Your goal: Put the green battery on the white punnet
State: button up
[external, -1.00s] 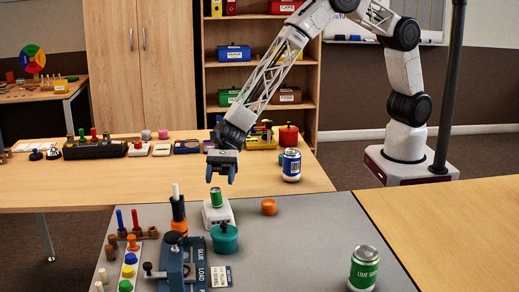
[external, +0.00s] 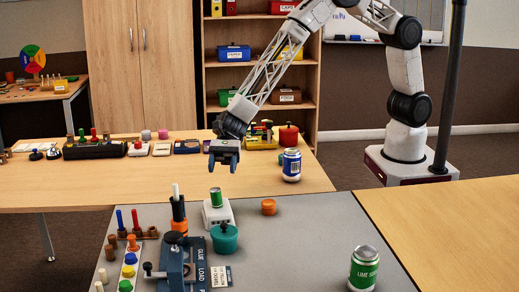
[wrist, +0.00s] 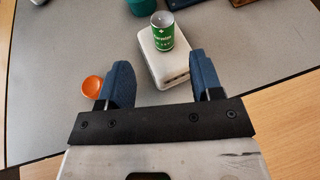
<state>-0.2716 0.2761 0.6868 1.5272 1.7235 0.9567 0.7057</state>
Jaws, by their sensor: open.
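The green battery (external: 215,197) stands upright on top of the white punnet (external: 219,218), a small white box shape on the grey table. The wrist view shows the battery (wrist: 162,30) resting toward the far end of the white punnet (wrist: 172,72), its label facing my camera. My gripper (external: 223,168) is open and empty, above the battery and apart from it. In the wrist view my gripper (wrist: 158,75) has its two blue fingers spread wide, with the battery beyond them. The battery's underside is hidden.
A teal pot (external: 224,239) stands just in front of the punnet, and an orange cup (external: 268,207) lies to its right. A blue device (external: 180,265) and pegs crowd the left. A green can (external: 364,268) stands front right. The grey table between is clear.

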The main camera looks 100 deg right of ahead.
dwell(0.3)
jog(key=s+d+r+n+g+h, duration=0.1)
jog(key=s+d+r+n+h, duration=0.1)
jog(key=s+d+r+n, duration=0.65)
jog(key=s+d+r+n+g+h, duration=0.1)
jog(key=s+d+r+n+h, duration=0.2)
jog(key=s+d+r, duration=0.95)
jog(key=s+d+r+n+h, duration=0.2)
jog(key=s+d, duration=0.3)
jog(key=s, duration=0.5)
jog(key=s+d+r+n+t+h, duration=0.1)
jog(key=s+d+r+n+h, duration=0.1)
jog(key=s+d, duration=0.4)
jog(key=s+d+r+n+h, duration=0.2)
jog(key=s+d+n+h, duration=0.2)
jog(key=s, duration=1.1)
jog(key=shift+s+d+n, duration=0.4)
jog(key=shift+d+n, duration=0.05)
jog(key=shift+d, duration=0.65)
jog(key=shift+r, duration=0.1)
